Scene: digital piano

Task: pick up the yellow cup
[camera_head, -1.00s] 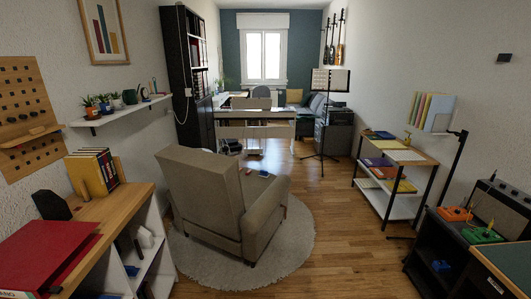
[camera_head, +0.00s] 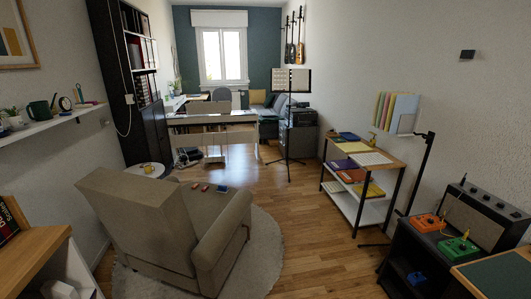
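I cannot make out a yellow cup for certain. A small yellow thing (camera_head: 147,165) sits on a round white side table (camera_head: 158,173) behind the armchair's left side; it is too small to tell whether it is a cup. Neither of my grippers shows in this view.
A beige armchair (camera_head: 135,215) stands on a round pale rug (camera_head: 262,250) ahead, left of centre. A rolling shelf (camera_head: 368,160) and a black amplifier (camera_head: 480,215) line the right. A digital piano (camera_head: 212,120) and music stand (camera_head: 290,120) are farther back. Wooden floor (camera_head: 315,230) right of the rug is clear.

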